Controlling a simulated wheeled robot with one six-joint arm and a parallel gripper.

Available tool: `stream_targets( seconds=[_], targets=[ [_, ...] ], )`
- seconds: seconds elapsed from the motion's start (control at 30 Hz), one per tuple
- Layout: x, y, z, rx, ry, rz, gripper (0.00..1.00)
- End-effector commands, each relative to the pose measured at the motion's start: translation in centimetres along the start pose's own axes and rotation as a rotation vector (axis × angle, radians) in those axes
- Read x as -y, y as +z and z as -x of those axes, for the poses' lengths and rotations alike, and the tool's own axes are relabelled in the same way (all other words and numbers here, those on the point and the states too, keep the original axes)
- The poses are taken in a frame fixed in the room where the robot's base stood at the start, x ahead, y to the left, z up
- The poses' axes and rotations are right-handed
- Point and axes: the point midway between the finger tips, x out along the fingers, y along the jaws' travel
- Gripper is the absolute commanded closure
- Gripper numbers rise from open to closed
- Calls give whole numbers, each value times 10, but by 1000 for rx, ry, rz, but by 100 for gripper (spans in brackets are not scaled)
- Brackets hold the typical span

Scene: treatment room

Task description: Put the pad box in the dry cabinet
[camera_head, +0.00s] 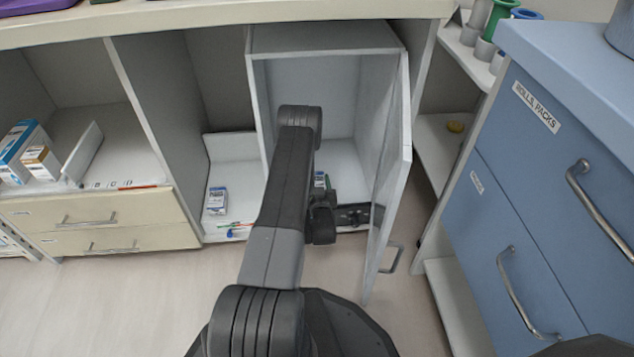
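The dry cabinet (322,39) is a grey-white box under the counter, with its door (392,150) swung open to the right. My arm reaches into its opening. My gripper (352,215) is low at the front of the cabinet, partly hidden by my wrist, and its fingers are too unclear to read. A small white and blue box (319,180) shows just behind my wrist, inside the cabinet, mostly hidden. Another small white and blue box (217,201) stands on the low shelf left of the cabinet. I cannot read which is the pad box.
Coloured pens (238,229) lie on the low shelf. Blue-white cartons (22,150) stand in the left bay above beige drawers (95,222). The open door and its handle (392,258) stick out over the floor. A blue drawer unit (520,200) stands close on the right.

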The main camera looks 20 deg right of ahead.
Motion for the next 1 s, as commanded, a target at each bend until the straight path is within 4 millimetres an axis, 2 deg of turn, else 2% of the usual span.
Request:
stream_targets(
  seconds=[0.03, 0.1, 0.47, 0.57, 0.8, 1.0],
  targets=[
    [0, 0, 0, 0, 0, 0, 36],
    [0, 0, 0, 0, 0, 0, 26],
    [0, -4, 2, 1, 0, 0, 26],
    [0, -4, 16, 5, 1, 0, 26],
    [0, -5, 69, 6, 2, -1, 26],
    [0, -4, 104, 4, 1, -1, 26]
  ],
)
